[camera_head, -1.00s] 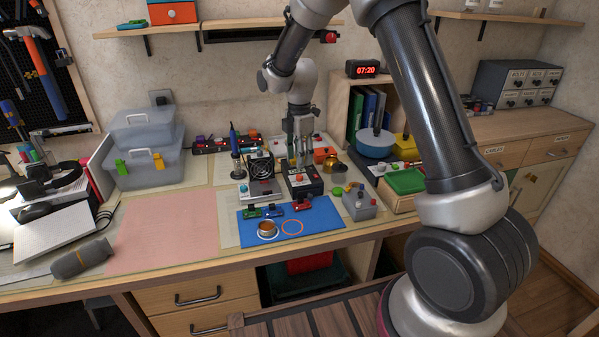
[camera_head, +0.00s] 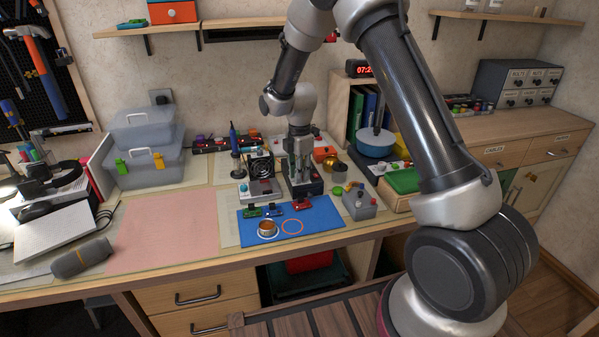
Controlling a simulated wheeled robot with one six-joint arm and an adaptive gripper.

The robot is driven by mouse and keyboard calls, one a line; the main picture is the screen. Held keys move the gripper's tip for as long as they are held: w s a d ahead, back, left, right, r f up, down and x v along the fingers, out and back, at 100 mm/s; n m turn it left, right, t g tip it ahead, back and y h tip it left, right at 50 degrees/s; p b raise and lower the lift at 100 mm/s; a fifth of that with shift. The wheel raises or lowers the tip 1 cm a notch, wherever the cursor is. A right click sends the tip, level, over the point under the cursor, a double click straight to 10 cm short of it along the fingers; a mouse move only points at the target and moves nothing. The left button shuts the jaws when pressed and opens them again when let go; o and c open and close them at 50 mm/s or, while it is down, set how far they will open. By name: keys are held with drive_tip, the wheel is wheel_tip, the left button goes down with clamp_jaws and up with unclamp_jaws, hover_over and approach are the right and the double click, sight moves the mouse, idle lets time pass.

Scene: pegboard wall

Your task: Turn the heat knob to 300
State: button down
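A small dark box (camera_head: 316,187), which may be the heat unit, stands on the bench behind the blue mat. Its heat knob cannot be made out; my gripper covers much of the box. My gripper (camera_head: 301,180) points down over the box, its fingertips at or very near its upper front. Whether it touches is too small to tell. The finger spacing and anything between the fingers are also unclear. A blue-handled soldering iron (camera_head: 234,138) stands upright to the left.
A grey unit with a fan (camera_head: 262,168) stands close left of my gripper. The blue mat (camera_head: 325,217) in front holds small circuit boards and a cup (camera_head: 268,228). The pink mat (camera_head: 160,235) is clear.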

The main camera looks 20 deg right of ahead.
drive_tip(key=shift+m, duration=0.4)
drive_tip(key=m, duration=1.3)
drive_tip(key=shift+m, duration=0.4)
drive_tip(key=m, duration=0.5)
drive_tip(key=shift+w, duration=0.1)
drive_tip(key=c, duration=1.3)
unclamp_jaws()
